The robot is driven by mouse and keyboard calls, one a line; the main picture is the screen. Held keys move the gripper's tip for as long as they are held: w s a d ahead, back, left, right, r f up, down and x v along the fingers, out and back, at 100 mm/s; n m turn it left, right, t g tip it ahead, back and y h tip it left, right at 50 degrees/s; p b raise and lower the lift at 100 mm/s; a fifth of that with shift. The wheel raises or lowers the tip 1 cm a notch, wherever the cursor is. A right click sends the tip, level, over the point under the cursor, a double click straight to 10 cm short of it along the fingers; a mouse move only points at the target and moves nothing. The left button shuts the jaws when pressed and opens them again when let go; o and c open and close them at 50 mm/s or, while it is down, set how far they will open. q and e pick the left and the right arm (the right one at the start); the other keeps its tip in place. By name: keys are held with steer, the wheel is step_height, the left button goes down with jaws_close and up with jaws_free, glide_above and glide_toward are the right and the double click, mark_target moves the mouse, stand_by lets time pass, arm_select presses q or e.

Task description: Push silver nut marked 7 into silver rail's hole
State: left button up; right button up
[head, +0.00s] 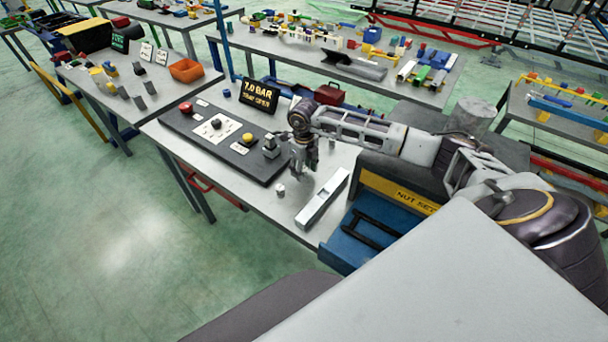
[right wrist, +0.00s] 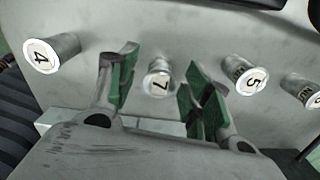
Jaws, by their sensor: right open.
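The silver nut marked 7 (right wrist: 157,84) stands on the grey table, between the two green-padded fingers of my right gripper (right wrist: 158,66) in the right wrist view. The fingers are open, with a gap on both sides of the nut. In the head view, my right gripper (head: 303,168) points down over the table, just behind the silver rail (head: 322,200). The rail lies slanted near the table's front right edge. Its hole is too small to make out clearly. The nut marked 7 cannot be told apart in the head view. My left gripper is out of view.
Other silver nuts stand close by: one marked 4 (right wrist: 42,57), one marked 5 (right wrist: 251,80) and one at the right edge (right wrist: 304,92). A dark button panel (head: 205,148) lies left of the gripper. A blue tray (head: 362,228) is right of the rail.

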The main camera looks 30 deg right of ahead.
mark_target(304, 168)
stand_by(0.4)
jaws_close()
steer(key=shift+r, duration=0.2)
step_height(304, 168, up, 7)
steer(key=p, duration=0.4)
steer(key=shift+r, duration=0.15)
steer(key=shift+r+p, duration=0.7)
steer(key=shift+r, duration=0.5)
